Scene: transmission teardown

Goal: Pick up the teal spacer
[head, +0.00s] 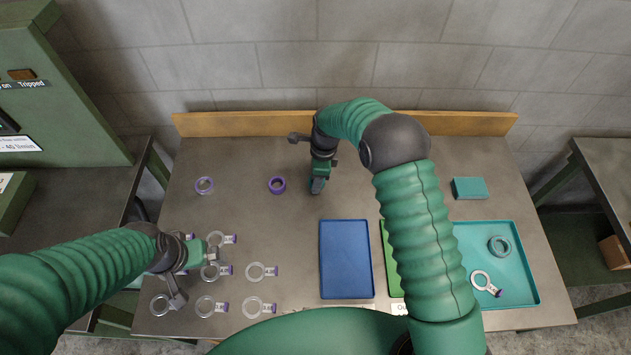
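A teal ring (499,246), which looks like a teal spacer, lies in the teal tray (525,290) at the right. My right gripper (317,187) points down over the middle of the table, well to the left of that tray. Its fingers are small and seen edge-on, so I cannot tell whether they are open or hold anything. My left gripper (212,256) is low over the several ring parts at the front left. Its fingertips are too small to read, and the arm hides some of the parts.
Purple rings (204,185) (277,185) lie on the table (240,155). A blue tray (345,260) and a partly hidden green tray (391,275) are at front centre. A teal block (469,188) sits behind the teal tray, which also holds a tagged ring (484,282). A wooden ledge (240,123) runs along the back.

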